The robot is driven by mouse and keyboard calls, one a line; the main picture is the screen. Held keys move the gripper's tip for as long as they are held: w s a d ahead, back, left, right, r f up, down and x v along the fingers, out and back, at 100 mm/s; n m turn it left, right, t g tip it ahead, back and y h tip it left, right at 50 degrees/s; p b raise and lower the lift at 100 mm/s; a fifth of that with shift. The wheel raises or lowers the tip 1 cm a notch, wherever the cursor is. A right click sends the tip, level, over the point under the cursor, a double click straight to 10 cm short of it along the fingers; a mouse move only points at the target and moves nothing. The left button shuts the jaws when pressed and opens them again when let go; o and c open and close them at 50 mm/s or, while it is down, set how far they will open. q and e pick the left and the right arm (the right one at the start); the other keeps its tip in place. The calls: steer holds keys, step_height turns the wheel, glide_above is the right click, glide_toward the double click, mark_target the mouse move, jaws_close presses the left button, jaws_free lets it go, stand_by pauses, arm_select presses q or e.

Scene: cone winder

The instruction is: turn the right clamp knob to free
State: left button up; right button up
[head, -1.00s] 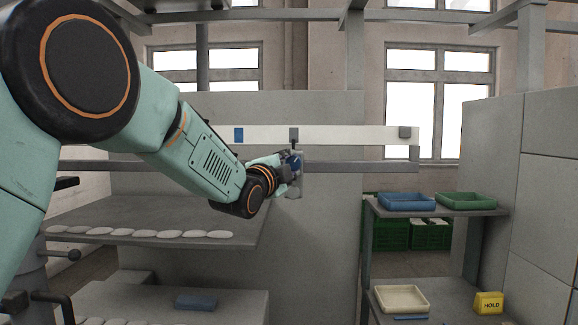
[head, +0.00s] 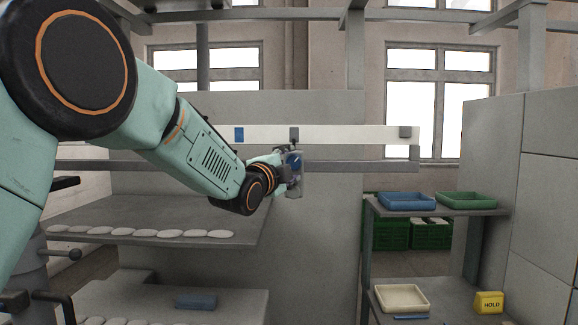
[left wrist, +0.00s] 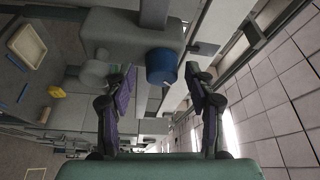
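A blue round knob (left wrist: 162,66) sits on a grey housing (left wrist: 120,28) in the left wrist view. In the head view the blue knob (head: 294,160) shows on a grey block below the pale rail. My left gripper (left wrist: 160,70) is open, with one finger on each side of the knob and a visible gap on both sides. In the head view the left gripper (head: 288,161) is at the knob and partly covers the block. A grey round part (left wrist: 95,72) stands left of the blue knob in the left wrist view. My right gripper is not in view.
The pale rail (head: 350,135) carries a blue tag (head: 239,135) and a dark clip (head: 294,134). Shelves with pale discs (head: 207,234) stand below my left arm. A rack at right holds a blue tray (head: 406,201), a green tray (head: 466,201) and a yellow HOLD block (head: 489,302).

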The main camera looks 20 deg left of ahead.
arm_select(q)
steer(key=shift+s, duration=0.1)
steer(key=s+a, duration=0.1)
steer(key=s, duration=1)
steer(key=shift+s+a+f, duration=0.15)
steer(key=shift+s+f, duration=0.25)
steer(key=shift+w, duration=0.1)
steer(key=s+f+n+g+b, duration=0.25)
steer(key=f+n, duration=0.25)
steer(key=f, duration=0.8)
steer(key=s+f+n+g+y+b, duration=0.1)
steer(key=s+f+n+g+b, duration=0.25)
steer(key=f, duration=0.95)
steer(key=s+f+n+g+b, duration=0.15)
steer(key=s+f+n, duration=0.4)
steer(key=f, duration=0.75)
steer(key=s+f+n+g+b, duration=0.1)
steer(key=s+f+g+b, duration=0.4)
steer(key=s+f, duration=1.1)
steer(key=s+f+n+g+y+b, duration=0.1)
steer(key=s+f+g+b, duration=0.5)
steer(key=s+f, duration=1)
step_height(320, 180, down, 5)
steer(key=shift+d+f+n+b, duration=0.15)
steer(key=shift+d+n+b, duration=0.3)
steer(key=shift+n, duration=0.35)
